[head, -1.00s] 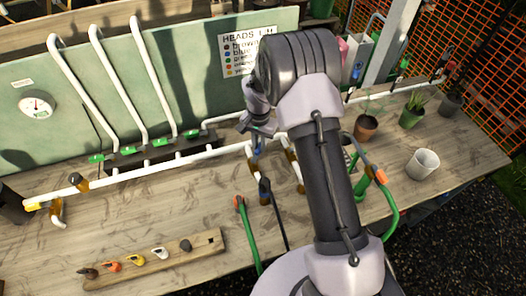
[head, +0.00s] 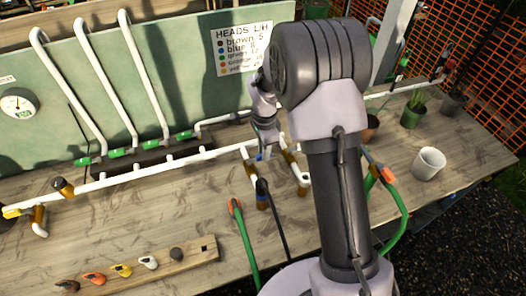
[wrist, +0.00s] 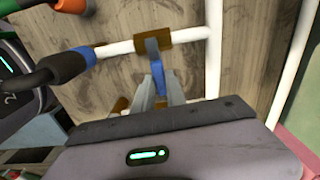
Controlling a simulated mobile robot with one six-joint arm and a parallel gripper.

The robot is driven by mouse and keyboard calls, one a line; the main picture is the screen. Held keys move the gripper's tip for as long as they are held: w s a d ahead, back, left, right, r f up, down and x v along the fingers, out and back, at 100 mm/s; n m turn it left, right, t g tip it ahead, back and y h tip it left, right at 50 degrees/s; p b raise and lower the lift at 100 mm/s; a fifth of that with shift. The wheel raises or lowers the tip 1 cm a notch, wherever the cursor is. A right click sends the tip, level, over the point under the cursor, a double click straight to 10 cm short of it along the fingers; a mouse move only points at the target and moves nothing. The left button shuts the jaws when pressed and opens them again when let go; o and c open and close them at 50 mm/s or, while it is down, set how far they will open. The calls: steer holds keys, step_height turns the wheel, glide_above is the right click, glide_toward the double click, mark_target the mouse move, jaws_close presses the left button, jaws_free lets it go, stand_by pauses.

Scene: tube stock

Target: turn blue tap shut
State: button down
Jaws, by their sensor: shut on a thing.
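The blue tap (wrist: 157,78) has a flat blue lever on a brown valve body (wrist: 182,38) in a white pipe. In the wrist view the lever points down the picture, across the line of the pipe. My gripper (wrist: 158,92) is shut on this lever, with one grey finger on each side. In the head view my gripper (head: 264,147) is at the pipework, with a bit of blue showing at its tip. My arm and wrist hide much of the tap there.
A black hose with a blue collar (head: 262,190) joins the pipes close below my gripper. A green hose with an orange end (head: 235,206) lies to its left. A wooden rack (head: 150,265) with several coloured heads is at front left. A white cup (head: 428,164) stands right.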

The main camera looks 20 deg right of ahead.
steer(key=shift+s+m, duration=0.15)
steer(key=shift+m, duration=0.25)
steer(key=c, duration=1.4)
jaws_free()
steer(key=shift+o, duration=0.2)
step_height(320, 180, up, 17)
steer(key=p, duration=0.4)
steer(key=shift+r, duration=0.2)
